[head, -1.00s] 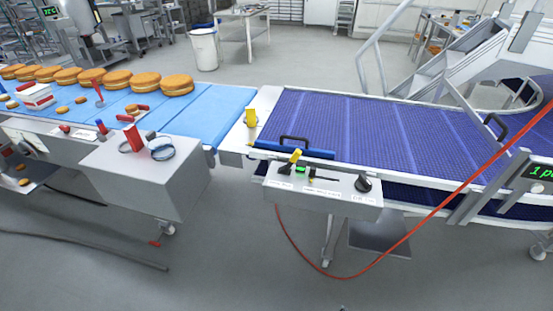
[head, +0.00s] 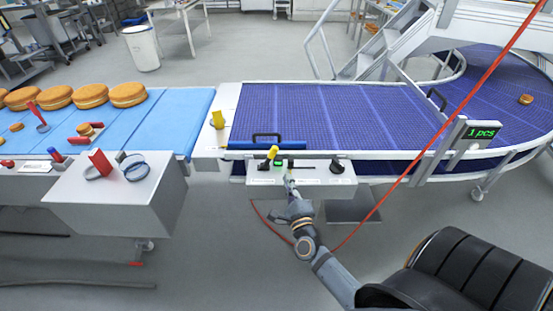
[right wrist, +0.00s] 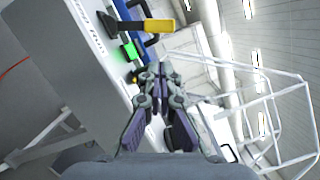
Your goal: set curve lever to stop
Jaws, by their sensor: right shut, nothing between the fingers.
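The yellow-handled lever (head: 272,152) stands tilted on the left part of the grey control box (head: 262,178) in front of the blue belt. A small green light (head: 278,163) is lit beside it. My right gripper (head: 288,178) is at the box's front, just below and right of the lever, and hides part of the panel. In the right wrist view, the yellow handle (right wrist: 160,25) is beyond the closed fingers (right wrist: 158,72), apart from them, with the green light (right wrist: 130,51) to its lower left. My left gripper is out of view.
A black knob (head: 336,166) sits on the right of the box. A dark bar handle (head: 266,136) is behind the lever. A red hose (head: 425,150) crosses the right side. A grey box with a red handle (head: 100,163) stands left. Open floor lies in front.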

